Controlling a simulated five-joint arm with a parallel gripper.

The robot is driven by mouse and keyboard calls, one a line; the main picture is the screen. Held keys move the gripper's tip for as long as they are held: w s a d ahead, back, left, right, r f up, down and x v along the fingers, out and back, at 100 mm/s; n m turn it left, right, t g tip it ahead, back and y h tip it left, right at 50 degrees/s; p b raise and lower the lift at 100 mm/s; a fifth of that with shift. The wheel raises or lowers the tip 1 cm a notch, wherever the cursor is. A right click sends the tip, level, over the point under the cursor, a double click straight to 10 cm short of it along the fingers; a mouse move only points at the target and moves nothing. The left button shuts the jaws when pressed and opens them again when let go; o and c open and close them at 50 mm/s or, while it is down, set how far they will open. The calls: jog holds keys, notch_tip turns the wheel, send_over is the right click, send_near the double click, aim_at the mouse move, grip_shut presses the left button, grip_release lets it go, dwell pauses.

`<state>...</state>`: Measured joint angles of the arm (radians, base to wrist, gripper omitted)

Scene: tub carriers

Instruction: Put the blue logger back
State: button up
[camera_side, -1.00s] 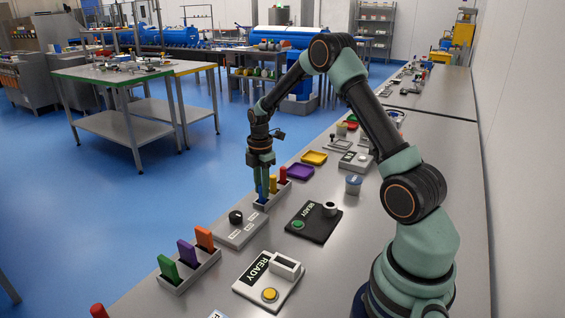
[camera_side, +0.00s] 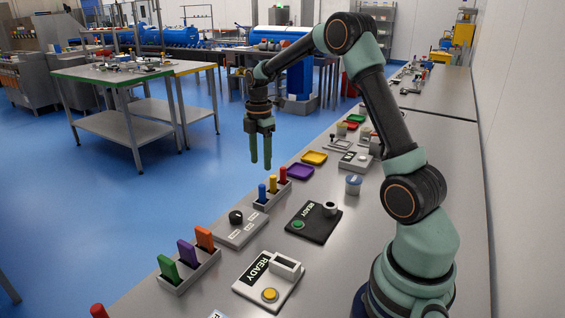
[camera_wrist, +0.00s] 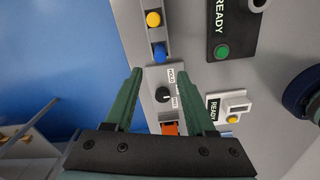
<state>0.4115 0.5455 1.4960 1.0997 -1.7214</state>
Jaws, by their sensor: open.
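The blue logger (camera_side: 262,193) stands upright in a grey rack (camera_side: 279,198), in the end slot nearest the side camera. A yellow one (camera_side: 273,184) and a red one (camera_side: 283,175) stand behind it in the same rack. In the wrist view the blue logger (camera_wrist: 159,51) shows just beyond the fingertips, with the yellow one (camera_wrist: 153,19) above it. My gripper (camera_side: 260,167) hangs above the rack, fingers pointing down, open and empty. It is apart from the blue logger. In the wrist view my gripper (camera_wrist: 160,73) has its fingers spread wide.
A second rack (camera_side: 203,268) holds green, purple and orange pieces. Between the racks sits a grey box with a black knob (camera_side: 236,217). A black READY device (camera_side: 322,232) and a white READY device (camera_side: 250,291) lie nearer. Purple (camera_side: 300,171) and yellow (camera_side: 314,158) trays lie behind.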

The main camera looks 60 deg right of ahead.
jog(key=s+a+r+m+t, duration=0.3)
jog(key=s+a+r+m, duration=0.35)
jog(key=a+r, duration=0.45)
jog(key=s+a+m+t, duration=0.2)
jog(key=s+a+m, duration=0.6)
jog(key=shift+s+f+t, duration=0.15)
jog(key=shift+s+t, duration=0.1)
jog(key=shift+t, duration=0.05)
jog(key=shift+m, duration=0.25)
dwell(0.3)
